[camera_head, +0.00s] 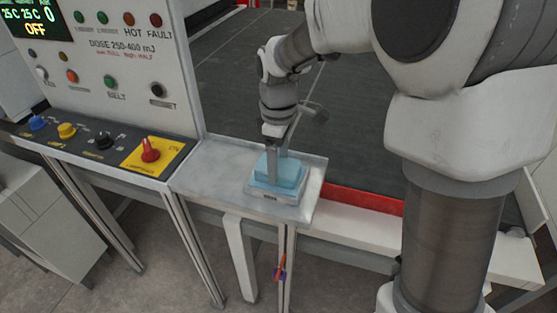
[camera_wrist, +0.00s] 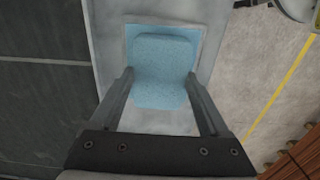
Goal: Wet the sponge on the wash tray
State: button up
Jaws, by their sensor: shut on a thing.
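The light blue sponge (camera_head: 279,172) is on the wash tray (camera_head: 270,197), a shallow tray with a pale rim on the grey metal side shelf. In the wrist view the sponge (camera_wrist: 163,62) lies between my two fingers, within the tray's pale border (camera_wrist: 199,46). My gripper (camera_head: 280,158) points down over the tray and is shut on the sponge. In the wrist view the gripper (camera_wrist: 160,82) has a finger at each side of the sponge. The sponge's underside is hidden, so I cannot tell whether it touches the tray floor.
A control panel (camera_head: 115,75) with knobs and a red switch (camera_head: 149,150) on a yellow plate stands left of the shelf (camera_head: 210,178). A dark conveyor belt (camera_head: 350,130) lies behind. An orange-handled item (camera_head: 279,268) hangs below the shelf. The shelf's left part is bare.

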aim_at(279, 166)
jog(key=shift+s, duration=0.1)
jog(key=shift+r+p, duration=2.9)
jog(key=shift+r, duration=0.6)
